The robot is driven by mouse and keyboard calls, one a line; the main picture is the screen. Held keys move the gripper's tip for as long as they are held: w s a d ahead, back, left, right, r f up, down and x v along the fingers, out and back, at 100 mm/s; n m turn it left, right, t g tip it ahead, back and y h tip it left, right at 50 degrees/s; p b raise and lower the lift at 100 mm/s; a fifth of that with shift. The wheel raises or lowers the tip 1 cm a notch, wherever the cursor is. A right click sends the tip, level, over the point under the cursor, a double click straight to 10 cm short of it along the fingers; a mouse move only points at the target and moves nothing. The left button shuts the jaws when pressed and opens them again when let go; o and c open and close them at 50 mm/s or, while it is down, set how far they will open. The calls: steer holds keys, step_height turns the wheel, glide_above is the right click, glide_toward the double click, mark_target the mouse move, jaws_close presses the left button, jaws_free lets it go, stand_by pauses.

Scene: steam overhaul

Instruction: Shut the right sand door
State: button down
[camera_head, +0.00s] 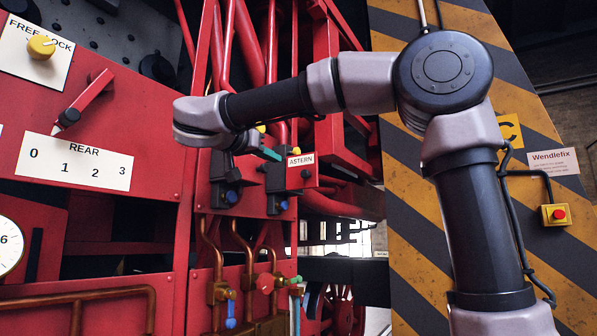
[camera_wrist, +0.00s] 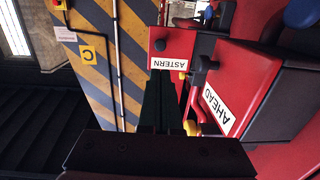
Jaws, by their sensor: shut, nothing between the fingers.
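A small red panel lettered ASTERN (camera_head: 304,178) sticks out to the right of the right-hand black-and-red box (camera_head: 279,201). It looks swung open, and I take it for the right sand door. A red panel lettered AHEAD (camera_wrist: 240,75) stands nearer on the right there. My gripper (camera_head: 270,154) is shut and empty, its dark tips in front of the boxes, just left of the ASTERN panel. In the wrist view, the closed fingers (camera_wrist: 157,100) point toward it; contact cannot be told.
A left-hand box (camera_head: 228,200) stands beside the right one. Copper pipes and valves (camera_head: 222,291) run below. A yellow-and-black striped column (camera_head: 400,250) stands to the right, with a red button (camera_head: 558,214). The REAR selector plate (camera_head: 78,162) is on the left.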

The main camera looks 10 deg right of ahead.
mark_target(305, 173)
steer(key=x, duration=1.3)
steer(key=shift+w+d+f, duration=0.1)
steer(key=shift+d, duration=0.1)
steer(key=shift+d, duration=0.1)
